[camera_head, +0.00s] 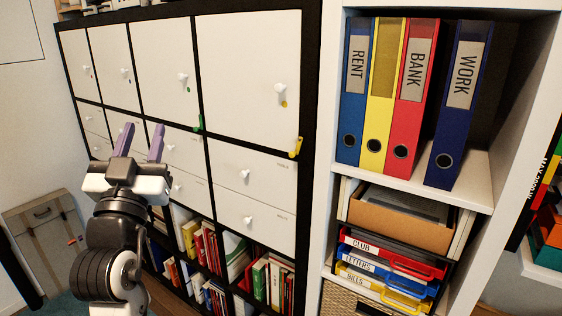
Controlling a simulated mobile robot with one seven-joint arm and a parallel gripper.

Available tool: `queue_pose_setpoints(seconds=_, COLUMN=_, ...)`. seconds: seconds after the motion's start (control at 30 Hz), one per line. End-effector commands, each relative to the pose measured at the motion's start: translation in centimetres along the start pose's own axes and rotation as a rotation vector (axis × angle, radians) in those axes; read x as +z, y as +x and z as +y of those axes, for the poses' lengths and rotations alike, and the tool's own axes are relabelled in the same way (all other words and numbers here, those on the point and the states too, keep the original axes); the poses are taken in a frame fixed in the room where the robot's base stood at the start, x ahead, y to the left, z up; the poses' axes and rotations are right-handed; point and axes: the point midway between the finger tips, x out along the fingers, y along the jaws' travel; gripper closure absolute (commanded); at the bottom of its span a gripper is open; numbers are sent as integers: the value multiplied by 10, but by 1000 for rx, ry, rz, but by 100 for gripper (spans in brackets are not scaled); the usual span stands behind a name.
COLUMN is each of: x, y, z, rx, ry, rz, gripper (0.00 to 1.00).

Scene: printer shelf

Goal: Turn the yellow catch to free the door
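The yellow catch (295,147) sits at the lower right corner of the rightmost white door (250,75). That door is closed and has a white knob (281,88) with a yellow dot below it. The catch looks angled, with its upper end near the door's edge; how firmly it blocks the door is too small to tell. My gripper (140,141) is at the left, well away from the catch. Its two purple fingers are apart with nothing between them. It points up, in front of the left part of the cabinet.
A green catch (198,123) sits at the bottom of the neighbouring door (165,65). White drawers (250,195) with knobs are below, over cubbies of books. To the right, a white shelf holds upright binders (403,95) and trays. A grey case (48,240) stands at the left.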

Motion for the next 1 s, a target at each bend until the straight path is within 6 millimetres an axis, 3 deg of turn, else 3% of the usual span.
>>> queue_pose_setpoints(seconds=0.03, x=26, y=8, z=34, rx=124, ry=-22, rz=-92, gripper=65)
queue_pose_setpoints(seconds=0.1, x=57, y=11, z=79, rx=295, ry=-42, rz=-212, gripper=65)
queue_pose_setpoints(seconds=0.2, x=88, y=4, z=130, rx=494, ry=-48, rz=-338, gripper=65)
queue_pose_setpoints(seconds=0.3, x=105, y=-7, z=159, rx=623, ry=-47, rz=-413, gripper=65)
queue_pose_setpoints(seconds=0.43, x=113, y=-11, z=175, rx=689, ry=-43, rz=-448, gripper=65)
queue_pose_setpoints(seconds=0.57, x=117, y=-2, z=184, rx=693, ry=-46, rz=-451, gripper=65)
queue_pose_setpoints(seconds=1.0, x=150, y=60, z=238, rx=689, ry=-45, rz=-450, gripper=65)
